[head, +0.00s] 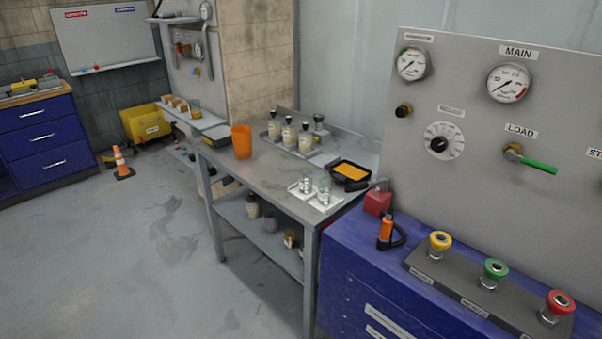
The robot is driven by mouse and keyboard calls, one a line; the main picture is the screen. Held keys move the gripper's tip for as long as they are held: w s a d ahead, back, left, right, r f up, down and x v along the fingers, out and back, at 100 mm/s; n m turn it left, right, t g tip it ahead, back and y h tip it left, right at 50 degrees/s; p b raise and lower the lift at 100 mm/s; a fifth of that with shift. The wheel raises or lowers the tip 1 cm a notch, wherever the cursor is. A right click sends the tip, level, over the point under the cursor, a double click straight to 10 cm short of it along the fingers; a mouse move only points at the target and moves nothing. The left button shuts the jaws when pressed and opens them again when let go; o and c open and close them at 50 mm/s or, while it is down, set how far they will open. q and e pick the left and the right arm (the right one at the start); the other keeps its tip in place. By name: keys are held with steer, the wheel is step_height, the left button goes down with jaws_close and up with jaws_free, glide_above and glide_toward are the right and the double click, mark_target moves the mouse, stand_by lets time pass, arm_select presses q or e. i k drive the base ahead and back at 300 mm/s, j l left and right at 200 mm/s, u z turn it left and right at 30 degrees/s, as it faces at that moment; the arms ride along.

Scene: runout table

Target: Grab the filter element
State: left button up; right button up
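I cannot tell for sure which thing is the filter element. An orange cylinder (242,143) stands upright on the left part of the grey metal table (262,172). A black tray (338,181) with a flat yellow-orange piece (350,171) in it sits at the table's right end. Several bottles with dark caps (288,134) stand in a tray along the back. Two clear glass jars (324,190) stand on a white pad near the front right. Neither of my grippers shows in the head view.
A blue cabinet (345,285) with a gauge panel (460,150) and push buttons stands at the right. A lower shelf (262,238) holds more bottles. An orange cone (122,163) and yellow bin (148,124) stand at the left. The floor (130,260) in front is clear.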

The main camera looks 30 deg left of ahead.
mark_target(253, 213)
steer(key=u, duration=1.2)
